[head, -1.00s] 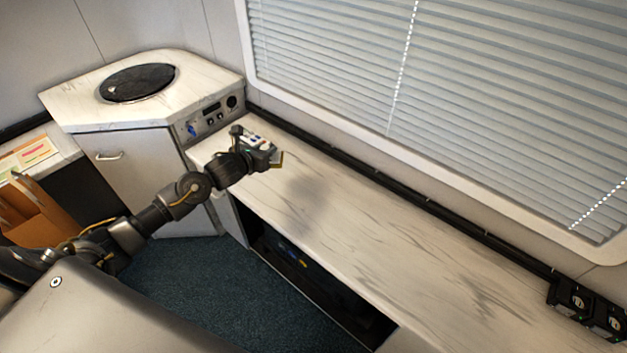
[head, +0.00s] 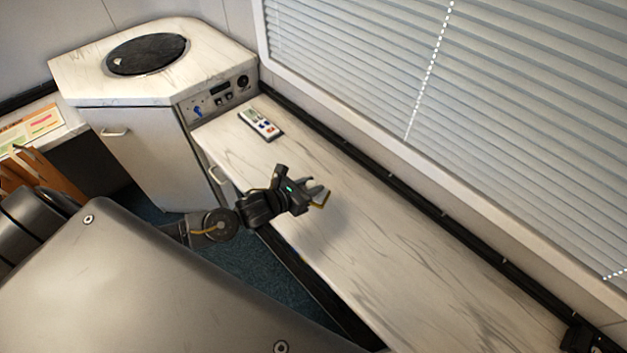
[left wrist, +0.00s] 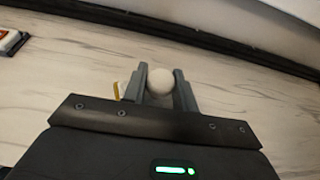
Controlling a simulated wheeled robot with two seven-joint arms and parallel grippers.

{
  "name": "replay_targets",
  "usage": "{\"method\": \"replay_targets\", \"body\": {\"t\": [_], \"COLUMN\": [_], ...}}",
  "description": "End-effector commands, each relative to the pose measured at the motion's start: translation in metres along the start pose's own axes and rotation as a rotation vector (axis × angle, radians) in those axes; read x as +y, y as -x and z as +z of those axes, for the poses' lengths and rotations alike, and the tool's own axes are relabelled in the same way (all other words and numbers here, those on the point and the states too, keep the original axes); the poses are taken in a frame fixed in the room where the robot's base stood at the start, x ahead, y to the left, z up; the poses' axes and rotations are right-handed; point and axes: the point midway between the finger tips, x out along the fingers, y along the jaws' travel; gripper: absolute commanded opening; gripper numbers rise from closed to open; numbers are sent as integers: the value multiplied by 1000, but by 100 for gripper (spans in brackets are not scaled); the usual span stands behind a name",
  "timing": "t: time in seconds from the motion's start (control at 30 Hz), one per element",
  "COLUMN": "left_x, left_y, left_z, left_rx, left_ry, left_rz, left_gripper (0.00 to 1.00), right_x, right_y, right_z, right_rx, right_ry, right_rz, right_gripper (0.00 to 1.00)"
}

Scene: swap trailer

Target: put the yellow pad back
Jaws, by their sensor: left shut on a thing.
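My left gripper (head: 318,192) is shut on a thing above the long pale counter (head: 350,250). A yellow edge (head: 322,201) shows at its fingertips, and I take it for the yellow pad, mostly hidden by the fingers. In the left wrist view, my left gripper (left wrist: 160,88) has a pale round knob (left wrist: 160,80) between its fingers, and a thin yellow strip (left wrist: 116,91) shows beside the left finger. A small white tray (head: 260,124) with coloured pieces lies at the counter's far left end, apart from the gripper; its corner shows in the left wrist view (left wrist: 12,41). My right gripper is out of view.
A corner cabinet (head: 140,140) with a round black top plate (head: 147,54) and a control panel (head: 219,96) stands beyond the tray. A black rail (head: 400,185) runs along the wall under the window blinds (head: 480,110). The counter between gripper and tray is clear.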

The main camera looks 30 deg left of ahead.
Motion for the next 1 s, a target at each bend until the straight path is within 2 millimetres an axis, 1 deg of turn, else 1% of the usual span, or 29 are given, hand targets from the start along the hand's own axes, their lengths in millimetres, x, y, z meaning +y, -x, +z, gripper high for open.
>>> {"method": "replay_targets", "body": {"t": [0.03,0.1,0.2,0.33,0.53,0.7,0.83,1.0], "left_x": [-1,-2,-2,-1,-1,0,0,0], "left_y": [-2,-4,-7,-11,-19,-25,-27,-26], "left_z": [-1,-4,-10,-22,-43,-58,-62,-62], "left_rx": [-1,0,0,0,1,0,0,0], "left_ry": [-1,-2,-2,-2,-1,-1,-1,-1], "left_rz": [-3,-5,-5,-3,-2,-1,-1,-1], "left_gripper": [2,2,2,2,2,2,2,2], "right_x": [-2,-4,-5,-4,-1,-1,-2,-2], "right_y": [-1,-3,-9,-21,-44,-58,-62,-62], "right_z": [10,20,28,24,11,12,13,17], "right_rx": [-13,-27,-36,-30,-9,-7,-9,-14], "right_ry": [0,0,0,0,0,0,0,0], "right_rz": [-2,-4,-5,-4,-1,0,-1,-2], "right_gripper": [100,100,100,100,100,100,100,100]}}
